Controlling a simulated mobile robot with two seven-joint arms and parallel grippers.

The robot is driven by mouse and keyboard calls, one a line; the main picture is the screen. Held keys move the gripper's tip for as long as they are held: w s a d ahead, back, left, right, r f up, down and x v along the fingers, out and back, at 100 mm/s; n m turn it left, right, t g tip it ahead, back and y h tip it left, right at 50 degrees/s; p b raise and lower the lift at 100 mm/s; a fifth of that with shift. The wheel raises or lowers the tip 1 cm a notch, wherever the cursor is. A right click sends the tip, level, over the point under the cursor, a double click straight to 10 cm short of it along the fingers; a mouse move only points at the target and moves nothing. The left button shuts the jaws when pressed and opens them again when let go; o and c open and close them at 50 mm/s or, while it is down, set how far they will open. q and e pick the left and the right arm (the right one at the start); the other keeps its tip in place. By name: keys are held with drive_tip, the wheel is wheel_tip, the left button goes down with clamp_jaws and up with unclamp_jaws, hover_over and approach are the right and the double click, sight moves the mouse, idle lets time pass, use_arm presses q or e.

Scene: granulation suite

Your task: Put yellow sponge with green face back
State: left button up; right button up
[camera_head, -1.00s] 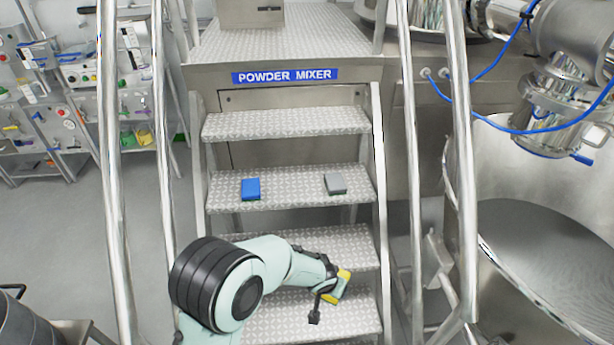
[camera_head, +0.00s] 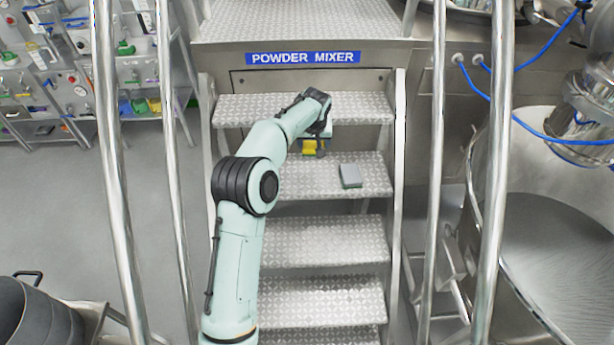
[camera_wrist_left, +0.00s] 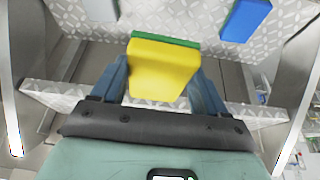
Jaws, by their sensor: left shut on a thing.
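The yellow sponge with a green face (camera_head: 310,148) is held in my left gripper (camera_head: 315,145), over the upper steps of the stairs. In the left wrist view the yellow sponge (camera_wrist_left: 163,70) sits between the two blue-grey fingers (camera_wrist_left: 163,85) of the left gripper, its green side facing away from the camera. The gripper is shut on it. A step tread lies beyond it; I cannot tell how far. My right gripper is not in view.
Metal handrails (camera_head: 430,180) flank the stairs. Shelves with tools (camera_head: 75,70) stand at left.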

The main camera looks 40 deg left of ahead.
use_arm(q)
drive_tip(key=shift+a+r, duration=0.7)
drive_tip(key=shift+a, duration=0.15)
drive_tip(key=shift+a+f+n, duration=0.1)
drive_tip(key=shift+a+n, duration=0.2)
wheel_tip(320, 180, down, 15)
drive_tip(key=shift+s+r+b, duration=0.1)
drive_tip(key=shift+r+b, duration=0.05)
drive_tip(key=shift+b, duration=0.6)
drive_tip(key=shift+f, duration=2.4)
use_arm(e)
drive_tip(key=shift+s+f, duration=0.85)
